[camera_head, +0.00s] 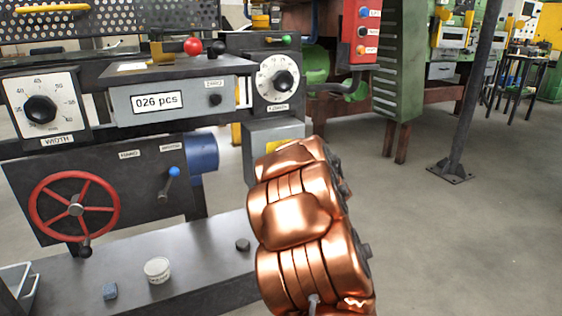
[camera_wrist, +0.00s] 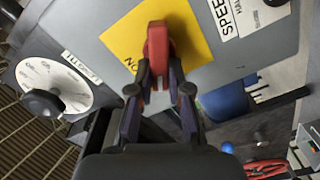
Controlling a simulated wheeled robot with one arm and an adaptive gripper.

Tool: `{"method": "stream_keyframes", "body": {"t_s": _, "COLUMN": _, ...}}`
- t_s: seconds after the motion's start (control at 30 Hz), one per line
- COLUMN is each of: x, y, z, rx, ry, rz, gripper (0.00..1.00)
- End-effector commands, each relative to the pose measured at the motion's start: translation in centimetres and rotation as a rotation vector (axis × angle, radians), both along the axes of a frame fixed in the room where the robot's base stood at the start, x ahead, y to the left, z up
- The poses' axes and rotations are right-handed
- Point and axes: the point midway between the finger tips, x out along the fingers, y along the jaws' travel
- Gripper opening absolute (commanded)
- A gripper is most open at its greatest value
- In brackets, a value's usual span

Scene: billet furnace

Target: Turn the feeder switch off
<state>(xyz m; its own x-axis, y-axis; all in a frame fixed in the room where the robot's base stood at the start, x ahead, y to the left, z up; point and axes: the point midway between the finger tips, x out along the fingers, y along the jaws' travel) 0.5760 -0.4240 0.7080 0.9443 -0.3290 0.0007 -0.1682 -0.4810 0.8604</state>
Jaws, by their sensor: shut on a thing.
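The red switch lever (camera_wrist: 158,38) stands over a yellow plate (camera_wrist: 190,45) on a grey box, seen close up in the wrist view. My gripper (camera_wrist: 160,85) is shut on the lever, with one finger on each side of its lower end. Lettering shows at the plate's lower left corner, partly covered. In the head view the grey box (camera_head: 262,135) shows beside my copper-coloured arm, which hides the lever and my gripper.
A white dial with a black knob (camera_head: 283,81) sits above the box. A counter panel (camera_head: 178,100) reads 026 pcs. A red handwheel (camera_head: 76,208) and a blue-tipped lever (camera_head: 173,172) are to the left. Open floor lies to the right.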

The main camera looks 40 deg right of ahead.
Motion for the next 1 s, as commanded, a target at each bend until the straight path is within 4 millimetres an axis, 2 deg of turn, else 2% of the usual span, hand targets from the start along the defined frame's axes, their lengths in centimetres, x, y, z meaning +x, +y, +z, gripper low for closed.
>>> {"method": "stream_keyframes", "body": {"t_s": 0.5, "x": 0.06, "y": 0.17, "z": -0.82, "rx": -0.391, "ry": 0.138, "rz": -0.001, "gripper": 0.0}}
{"method": "stream_keyframes", "body": {"t_s": 1.0, "x": 0.07, "y": 0.2, "z": -0.92, "rx": -0.518, "ry": 0.182, "rz": -0.001, "gripper": 0.0}}
